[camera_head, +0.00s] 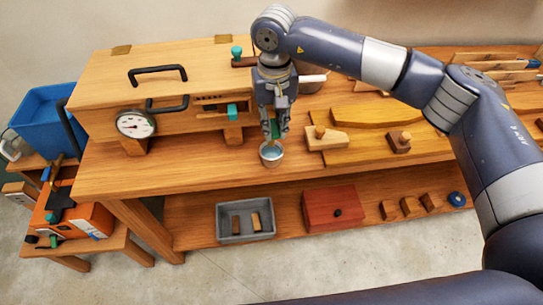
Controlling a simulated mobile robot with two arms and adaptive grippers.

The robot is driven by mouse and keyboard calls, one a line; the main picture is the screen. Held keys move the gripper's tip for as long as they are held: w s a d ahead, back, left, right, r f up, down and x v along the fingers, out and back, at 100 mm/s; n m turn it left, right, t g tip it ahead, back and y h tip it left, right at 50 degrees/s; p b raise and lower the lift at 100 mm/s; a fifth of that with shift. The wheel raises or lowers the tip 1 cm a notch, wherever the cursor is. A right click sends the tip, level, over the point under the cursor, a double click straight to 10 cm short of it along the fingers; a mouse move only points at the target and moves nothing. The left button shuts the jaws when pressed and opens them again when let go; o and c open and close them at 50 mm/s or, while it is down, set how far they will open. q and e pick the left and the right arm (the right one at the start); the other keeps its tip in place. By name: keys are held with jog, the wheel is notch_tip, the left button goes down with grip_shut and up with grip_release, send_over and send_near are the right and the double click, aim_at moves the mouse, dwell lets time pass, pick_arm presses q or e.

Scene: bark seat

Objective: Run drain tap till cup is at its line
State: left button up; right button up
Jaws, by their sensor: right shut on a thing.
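A small grey metal cup (271,154) stands at the front edge of the wooden bench, with a pale blue inside showing. Its fill line and exact level cannot be made out. My right gripper (273,131) points down just above the cup's rim. It is shut on a small green piece (282,130), which looks like a tap handle; the fingers hide most of it. The tap's spout is hidden. A teal handle (232,110) sits on the front of the wooden box (160,75), left of the gripper. My left gripper is not in view.
The box has a round dial (136,123) and black handles. Wooden blocks (325,138) lie right of the cup. A grey tray (245,222) and a red box (333,209) stand on the lower shelf. A blue bin (45,118) is at left.

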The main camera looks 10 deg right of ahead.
jog(key=shift+w+d+f+n+b, duration=0.15)
jog(key=shift+d+n+b, duration=0.35)
jog(key=shift+n+b, duration=0.45)
jog(key=shift+d+n, duration=0.15)
jog(key=shift+n, duration=0.5)
dwell(4.6)
jog(key=shift+a+m+b, duration=0.5)
jog(key=shift+m+b, duration=0.15)
jog(key=shift+m, duration=0.45)
jog(key=shift+s+a+m+b, duration=0.2)
jog(key=shift+a+m+b, duration=0.2)
jog(key=shift+m, duration=0.7)
jog(key=o, duration=0.9)
jog(key=shift+a, duration=0.1)
